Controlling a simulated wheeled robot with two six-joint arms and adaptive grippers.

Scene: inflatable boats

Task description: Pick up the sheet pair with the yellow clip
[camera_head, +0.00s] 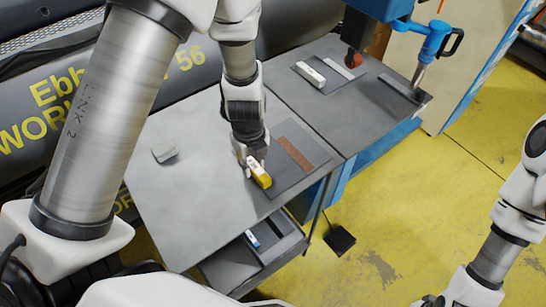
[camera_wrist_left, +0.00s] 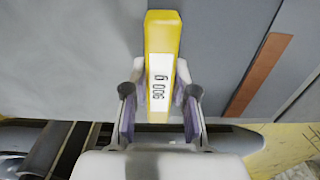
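The yellow clip (camera_head: 260,172) has a white label and sits at the left edge of a dark grey sheet (camera_head: 286,181) on the near part of the table. A brown strip (camera_head: 295,153) lies along the sheet's other side. My left gripper (camera_head: 251,163) points down at the clip. In the left wrist view the clip (camera_wrist_left: 162,40), labelled "900 g", is between the fingertips of my left gripper (camera_wrist_left: 160,92). The fingertips are very close to its sides; whether both press on it is unclear. My right gripper (camera_head: 432,300) is partly cut off at the bottom edge.
A second dark sheet (camera_head: 322,86) with a white clip (camera_head: 310,74) lies farther back. A grey-green block (camera_head: 164,151) rests on the table at left. A blue machine (camera_head: 433,45) stands behind. An open drawer (camera_head: 262,258) is below the table.

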